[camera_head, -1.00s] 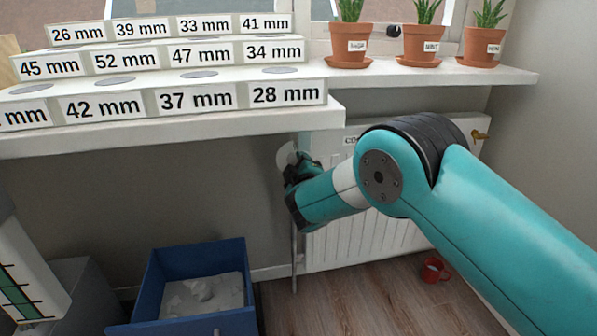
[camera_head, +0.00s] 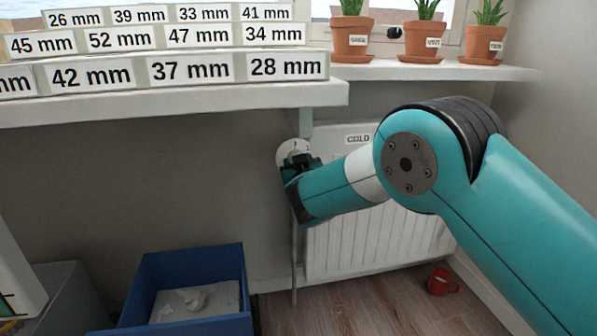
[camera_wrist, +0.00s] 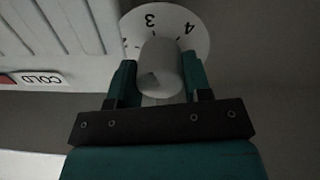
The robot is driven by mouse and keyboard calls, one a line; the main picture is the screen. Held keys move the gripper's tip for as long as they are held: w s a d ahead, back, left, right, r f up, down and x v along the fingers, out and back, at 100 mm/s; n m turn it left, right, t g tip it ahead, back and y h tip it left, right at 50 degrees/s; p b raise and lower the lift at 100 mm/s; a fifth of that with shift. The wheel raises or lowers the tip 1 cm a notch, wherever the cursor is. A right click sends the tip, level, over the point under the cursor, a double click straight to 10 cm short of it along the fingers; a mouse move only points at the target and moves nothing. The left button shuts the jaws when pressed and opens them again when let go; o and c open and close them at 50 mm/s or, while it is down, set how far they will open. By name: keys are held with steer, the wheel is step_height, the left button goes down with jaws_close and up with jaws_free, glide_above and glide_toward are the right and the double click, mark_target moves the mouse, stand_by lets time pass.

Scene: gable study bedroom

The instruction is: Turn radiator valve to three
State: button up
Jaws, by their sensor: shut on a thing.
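The radiator valve's white dial (camera_head: 293,150) is on the left side of the white radiator (camera_head: 365,245). In the wrist view the dial (camera_wrist: 188,42) appears upside down, with 3 and 4 readable and a 2 partly hidden. The pale valve knob (camera_wrist: 161,62) stands out from the dial's middle. My gripper (camera_head: 290,168) is at the dial; in the wrist view its two fingers (camera_wrist: 158,78) are shut on the knob from both sides. A small dark mark shows on the knob, but I cannot tell which number the knob is set to.
A COLD label (camera_head: 359,139) is on the radiator's top. A white shelf (camera_head: 180,106) with size-labelled blocks overhangs at upper left. Potted plants (camera_head: 425,38) stand on the sill. A blue bin (camera_head: 188,263) and a red mug (camera_head: 440,282) are on the floor.

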steer(key=shift+d+f+m+b, duration=0.1)
steer(key=shift+f+m+b, duration=0.15)
steer(key=shift+m, duration=0.35)
steer(key=shift+r, duration=0.15)
steer(key=o, duration=0.9)
steer(key=shift+o, duration=0.2)
steer(key=shift+s+r, duration=0.1)
steer(key=v, duration=1.7)
steer(key=shift+s, duration=0.15)
steer(key=shift+r, duration=0.15)
